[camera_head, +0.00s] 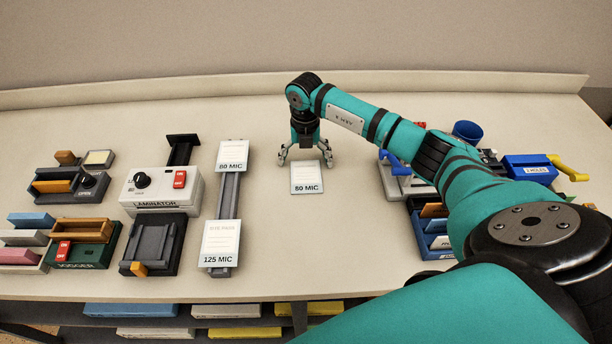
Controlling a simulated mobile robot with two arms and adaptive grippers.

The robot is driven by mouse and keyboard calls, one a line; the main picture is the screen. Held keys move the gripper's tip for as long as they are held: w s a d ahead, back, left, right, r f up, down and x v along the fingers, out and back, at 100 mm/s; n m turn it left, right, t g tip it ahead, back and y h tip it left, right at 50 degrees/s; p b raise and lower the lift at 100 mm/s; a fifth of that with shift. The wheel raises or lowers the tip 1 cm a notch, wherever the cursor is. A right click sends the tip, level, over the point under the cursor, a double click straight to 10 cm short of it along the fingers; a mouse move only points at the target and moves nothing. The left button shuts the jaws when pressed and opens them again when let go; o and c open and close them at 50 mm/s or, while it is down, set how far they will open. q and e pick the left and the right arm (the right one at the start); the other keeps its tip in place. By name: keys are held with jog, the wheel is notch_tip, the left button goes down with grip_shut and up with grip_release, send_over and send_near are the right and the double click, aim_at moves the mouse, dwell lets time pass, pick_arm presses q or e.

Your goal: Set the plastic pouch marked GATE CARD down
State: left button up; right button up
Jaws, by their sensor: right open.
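A white pouch (306,175) labelled 80 MIC lies flat on the bare table top in the middle of the view. The small print on it is too faint to read, so I cannot tell whether it says GATE CARD. My right gripper (305,160) is open, pointing down at the far edge of this pouch. Its two fingers are spread to either side of that edge, and nothing shows held between them. I cannot tell whether a fingertip touches the pouch. My left gripper is not in view.
A grey rack (228,190) left of the pouch bears one white piece marked 80 MIC (232,153) and one marked 125 MIC (220,240). The laminator (160,190) stands farther left. A blue hole punch (528,168) stands at right. The table in front of the pouch is clear.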

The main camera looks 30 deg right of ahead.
jog(key=shift+s, duration=0.1)
jog(key=c, duration=0.9)
